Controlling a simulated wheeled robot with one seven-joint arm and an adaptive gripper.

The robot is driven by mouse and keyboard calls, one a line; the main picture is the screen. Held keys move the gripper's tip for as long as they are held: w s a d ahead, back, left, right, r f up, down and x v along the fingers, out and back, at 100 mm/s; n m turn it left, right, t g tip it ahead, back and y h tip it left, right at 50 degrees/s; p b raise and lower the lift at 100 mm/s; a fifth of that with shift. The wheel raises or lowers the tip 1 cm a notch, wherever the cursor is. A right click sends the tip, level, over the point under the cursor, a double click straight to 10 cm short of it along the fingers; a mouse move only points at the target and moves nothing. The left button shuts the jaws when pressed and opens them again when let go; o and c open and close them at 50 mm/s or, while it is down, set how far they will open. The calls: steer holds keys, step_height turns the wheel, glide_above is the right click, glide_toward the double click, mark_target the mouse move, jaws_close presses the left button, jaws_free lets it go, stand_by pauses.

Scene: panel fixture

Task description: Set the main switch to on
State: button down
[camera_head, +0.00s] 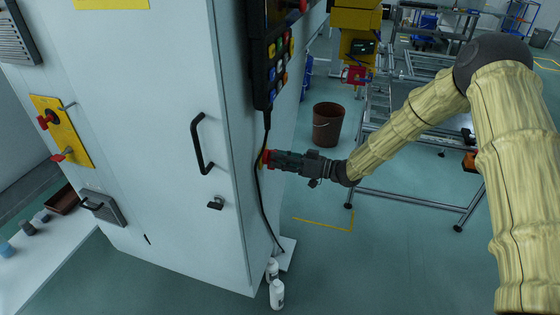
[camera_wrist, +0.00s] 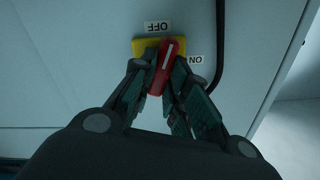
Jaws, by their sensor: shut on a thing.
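The main switch has a red handle (camera_wrist: 167,65) with a white line on it, on a yellow plate (camera_wrist: 141,47). An OFF label (camera_wrist: 157,27) is above it and an ON label (camera_wrist: 196,60) is to its right; both read upside down in the wrist view. The handle's upper end tilts slightly right, between the two labels. My gripper (camera_wrist: 158,82) is shut on the handle, one finger on each side. In the head view my gripper (camera_head: 275,160) reaches the cabinet's right side, and only a bit of red handle (camera_head: 264,158) shows.
The white cabinet (camera_head: 170,195) has a black door handle (camera_head: 201,143) and a yellow panel with red switches (camera_head: 66,130) on its front. A button pendant (camera_head: 272,60) hangs above my gripper, its black cable (camera_head: 258,190) running close by. White bottles (camera_head: 277,293) stand on the floor.

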steer(key=m+p, duration=0.2)
steer(key=m, duration=1.1)
steer(key=shift+m, duration=0.3)
stand_by(0.4)
steer(key=c, duration=1.4)
jaws_free()
